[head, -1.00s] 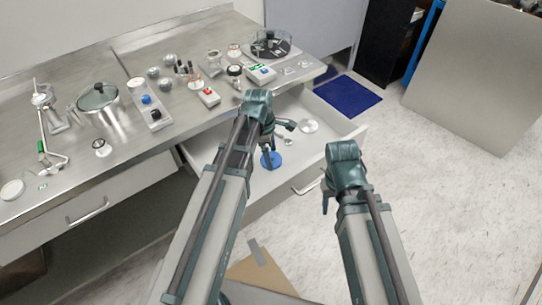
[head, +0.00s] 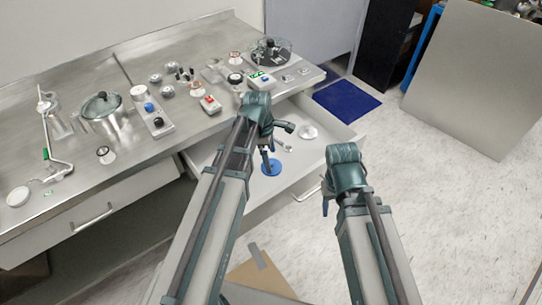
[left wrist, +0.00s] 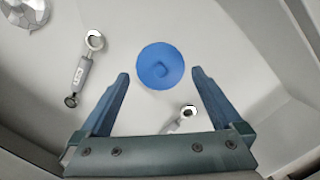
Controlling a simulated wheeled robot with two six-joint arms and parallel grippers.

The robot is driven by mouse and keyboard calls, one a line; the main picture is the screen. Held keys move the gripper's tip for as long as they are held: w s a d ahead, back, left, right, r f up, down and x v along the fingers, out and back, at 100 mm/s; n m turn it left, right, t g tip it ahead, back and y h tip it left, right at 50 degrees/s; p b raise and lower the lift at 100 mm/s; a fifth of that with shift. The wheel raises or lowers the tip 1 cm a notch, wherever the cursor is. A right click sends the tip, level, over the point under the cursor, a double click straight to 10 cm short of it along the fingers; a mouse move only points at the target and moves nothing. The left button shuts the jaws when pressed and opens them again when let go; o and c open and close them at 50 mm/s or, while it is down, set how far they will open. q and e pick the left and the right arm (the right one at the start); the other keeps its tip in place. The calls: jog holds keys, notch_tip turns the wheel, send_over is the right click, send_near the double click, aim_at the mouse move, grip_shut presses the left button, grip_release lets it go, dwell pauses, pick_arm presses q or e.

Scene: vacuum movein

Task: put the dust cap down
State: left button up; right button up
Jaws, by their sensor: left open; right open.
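The drawer also holds a ring-ended fitting (left wrist: 84,66), a second small metal fitting (left wrist: 184,118) and a silver disc (left wrist: 27,12). The steel bench (head: 60,205) above carries a pot (head: 102,115), gauges and switch boxes. A blue mat (head: 347,100) lies on the floor.

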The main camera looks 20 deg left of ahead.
pick_arm(q)
notch_tip(320, 180, up, 10)
jog(key=a+p, duration=0.1)
jog(key=p, duration=0.8)
jog(key=s+d+m+y, duration=0.1)
jog(key=s+d+m, duration=0.3)
jog(key=m, duration=0.3)
jog(key=s+d+m+y, duration=0.1)
jog(key=s+d+m, duration=0.2)
jog(key=s+m, duration=0.2)
jog(key=s+d+m+y, duration=0.1)
jog(key=s+d+m, duration=0.3)
jog(key=m, duration=0.7)
jog(key=shift+s+d+f+b, duration=0.3)
jog(key=shift+s+d, duration=0.05)
jog(key=shift+s, duration=0.15)
jog(key=shift+r+p, duration=0.5)
jog(key=shift+p, duration=0.05)
